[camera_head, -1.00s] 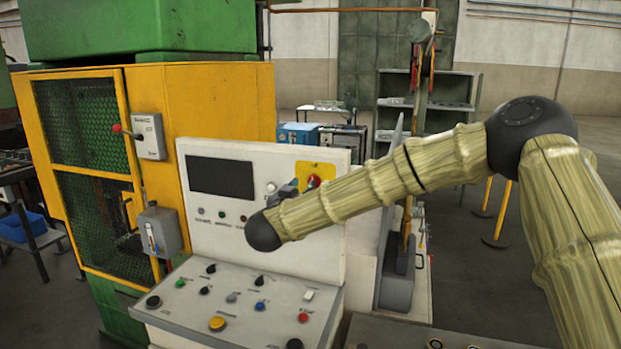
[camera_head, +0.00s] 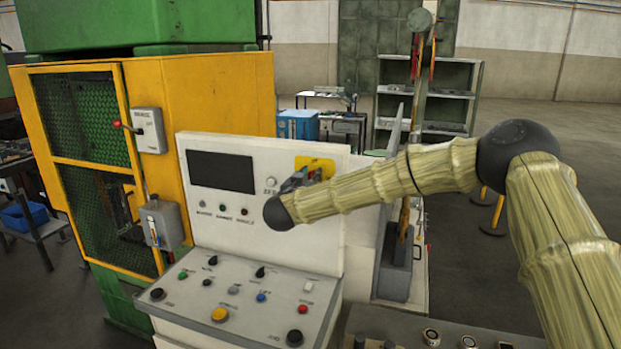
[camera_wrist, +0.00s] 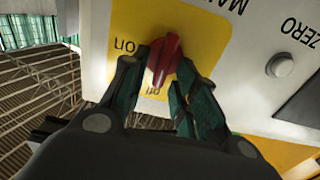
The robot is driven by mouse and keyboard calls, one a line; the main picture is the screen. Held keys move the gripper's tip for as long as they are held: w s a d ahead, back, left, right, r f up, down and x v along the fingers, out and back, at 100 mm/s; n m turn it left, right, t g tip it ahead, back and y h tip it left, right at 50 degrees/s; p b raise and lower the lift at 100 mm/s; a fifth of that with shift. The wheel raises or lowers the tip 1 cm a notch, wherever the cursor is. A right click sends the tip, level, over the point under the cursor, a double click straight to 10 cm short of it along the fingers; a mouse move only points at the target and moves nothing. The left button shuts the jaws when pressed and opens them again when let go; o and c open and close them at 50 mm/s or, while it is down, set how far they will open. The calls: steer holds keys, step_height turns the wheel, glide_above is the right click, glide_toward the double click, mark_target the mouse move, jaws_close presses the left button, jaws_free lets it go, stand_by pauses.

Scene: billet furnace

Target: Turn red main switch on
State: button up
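The red main switch (camera_wrist: 165,58) is a rotary knob on a yellow plate (camera_wrist: 205,47), marked "on" and "off", seen upside down in the wrist view. One end of its handle points at the "off" mark. My gripper (camera_wrist: 162,72) has a finger on each side of the knob, drawn in close against it. In the head view, my gripper (camera_head: 297,183) is at the yellow plate (camera_head: 318,164) on the upright white panel, and it hides most of the knob.
A sloped control desk (camera_head: 235,297) with several coloured buttons lies below the panel. A dark screen (camera_head: 222,171) is left of my gripper. A yellow machine cabinet (camera_head: 205,95) stands at the left. A white button (camera_wrist: 279,65) marked "ZERO" is beside the yellow plate.

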jaws_close()
steer(key=shift+f+m+b, duration=0.15)
steer(key=shift+m+b, duration=0.15)
steer(key=shift+b, duration=0.35)
steer(key=m+b, duration=0.5)
steer(key=b, duration=0.3)
steer(key=d+f+m+b, duration=0.1)
steer(key=m+b, duration=0.5)
steer(key=b, duration=0.1)
steer(key=m+b, duration=0.6)
steer(key=b, duration=0.2)
steer(key=shift+s+d+f+b, duration=0.2)
steer(key=shift+d+f+b, duration=0.05)
steer(key=shift+f+b, duration=0.1)
steer(key=shift+r+m, duration=0.15)
steer(key=shift+m, duration=0.15)
